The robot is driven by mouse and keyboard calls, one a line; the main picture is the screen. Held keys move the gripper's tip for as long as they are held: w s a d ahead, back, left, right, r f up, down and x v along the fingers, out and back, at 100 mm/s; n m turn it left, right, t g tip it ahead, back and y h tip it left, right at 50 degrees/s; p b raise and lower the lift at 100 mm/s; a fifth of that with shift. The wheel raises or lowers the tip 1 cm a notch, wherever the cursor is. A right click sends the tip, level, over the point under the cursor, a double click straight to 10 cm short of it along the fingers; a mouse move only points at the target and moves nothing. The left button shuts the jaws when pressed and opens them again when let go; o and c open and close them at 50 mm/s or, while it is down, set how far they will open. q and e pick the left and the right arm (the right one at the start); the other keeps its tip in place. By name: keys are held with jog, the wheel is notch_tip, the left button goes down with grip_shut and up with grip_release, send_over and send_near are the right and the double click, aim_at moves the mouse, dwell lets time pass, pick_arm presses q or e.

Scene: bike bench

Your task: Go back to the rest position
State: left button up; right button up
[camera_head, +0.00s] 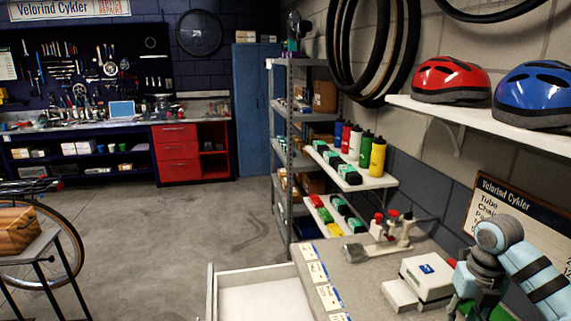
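My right arm comes in at the lower right. The dark end of my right gripper (472,284) points down over the right part of the grey counter (352,285), just right of a white box-shaped device (428,277). Its fingers are too small and too hidden to tell whether they are open or shut. Something green (464,308) shows below and behind it; I cannot tell whether they touch. My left arm and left gripper are out of view.
An open, seemingly empty white drawer (222,283) juts out left of the counter. A tool with red knobs (386,239) stands at the counter's back. Shelves with bottles (377,155) and helmets (451,80) line the right wall. The floor (150,225) at left centre is clear.

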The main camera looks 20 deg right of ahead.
jog(key=f+m, duration=0.1)
jog(key=w+f+m, duration=0.1)
jog(key=f, duration=0.1)
jog(key=w+d+f+m, duration=0.1)
jog(key=shift+w+f+b, duration=0.2)
jog(key=shift+f+b, duration=0.1)
jog(key=shift+b, duration=0.05)
jog(key=shift+s, duration=0.1)
